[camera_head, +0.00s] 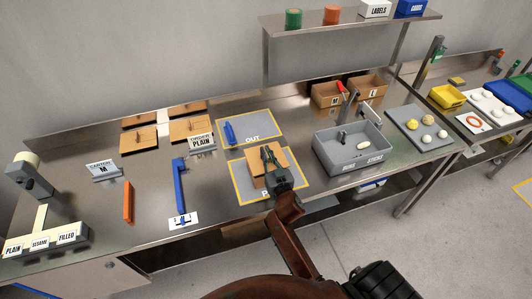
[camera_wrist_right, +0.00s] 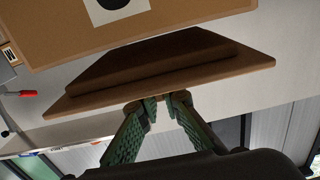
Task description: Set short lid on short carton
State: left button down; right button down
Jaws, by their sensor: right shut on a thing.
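My right gripper (camera_head: 268,155) is over the lower yellow-edged mat (camera_head: 240,191). It is shut on a brown cardboard lid, which shows in the right wrist view as a dark sloped piece with a wide flat rim (camera_wrist_right: 160,72). Green fingertips (camera_wrist_right: 160,98) pinch it at its middle. A larger brown carton (camera_wrist_right: 45,35) with a white label shows beyond the lid in that view. In the head view, brown cardboard (camera_head: 256,162) lies at the fingers. Carton and lid are hard to tell apart there, and contact between them is unclear. My left gripper is out of view.
Several flat brown pieces (camera_head: 140,139) lie at the back left. A grey bin (camera_head: 350,158) stands to the right of the mat. A blue tool (camera_head: 179,185) and an orange bar (camera_head: 128,202) lie to the left. The upper mat (camera_head: 262,121) has a blue item on it.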

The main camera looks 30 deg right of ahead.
jog(key=shift+f+b, duration=0.85)
jog(key=shift+f, duration=0.5)
dwell(0.3)
jog(key=c, duration=2)
grip_release()
jog(key=shift+s, duration=0.15)
jog(key=v, duration=1.1)
jog(key=shift+s+a, duration=0.2)
jog(key=shift+s, duration=0.2)
